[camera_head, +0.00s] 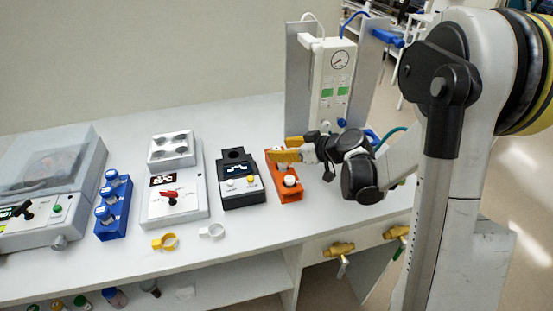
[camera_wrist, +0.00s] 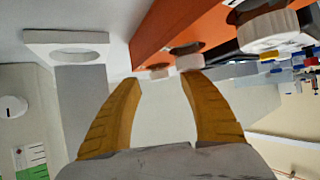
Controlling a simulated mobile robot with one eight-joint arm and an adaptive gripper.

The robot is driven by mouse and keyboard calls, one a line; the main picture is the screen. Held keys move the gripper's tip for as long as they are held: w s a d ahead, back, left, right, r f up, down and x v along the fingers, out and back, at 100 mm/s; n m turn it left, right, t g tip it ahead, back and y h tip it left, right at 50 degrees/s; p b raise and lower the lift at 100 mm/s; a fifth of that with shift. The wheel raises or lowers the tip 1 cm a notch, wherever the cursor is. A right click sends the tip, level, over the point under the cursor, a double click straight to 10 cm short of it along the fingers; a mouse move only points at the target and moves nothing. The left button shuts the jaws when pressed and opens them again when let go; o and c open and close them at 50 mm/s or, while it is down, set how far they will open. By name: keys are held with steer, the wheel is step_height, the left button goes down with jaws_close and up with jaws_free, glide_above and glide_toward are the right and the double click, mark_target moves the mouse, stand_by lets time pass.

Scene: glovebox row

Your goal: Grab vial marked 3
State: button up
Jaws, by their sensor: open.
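An orange rack (camera_head: 291,196) stands on the white bench, and a white-capped vial (camera_head: 290,181) shows at its near end. Its far part is partly hidden by my gripper (camera_head: 279,148). My gripper is open and empty, with its yellow fingers above the rack's far part. In the wrist view the orange rack (camera_wrist: 150,32) is at the top, with a large white cap (camera_wrist: 270,28) at right. A smaller white cap (camera_wrist: 190,62) shows near the right fingertip of my gripper (camera_wrist: 161,78), apparently beyond it. No number is readable on any vial.
A black device (camera_head: 240,196) and a white device with a red knob (camera_head: 175,206) stand left of the rack. Further left are a blue rack (camera_head: 113,222) and a grey lidded machine (camera_head: 50,190). A gauge unit (camera_head: 333,85) stands behind. Yellow (camera_head: 165,242) and white (camera_head: 212,231) rings lie in front.

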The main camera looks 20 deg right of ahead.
steer(key=x, duration=0.2)
steer(key=shift+w+a+f, duration=0.1)
steer(key=shift+w+f, duration=0.05)
jaws_close()
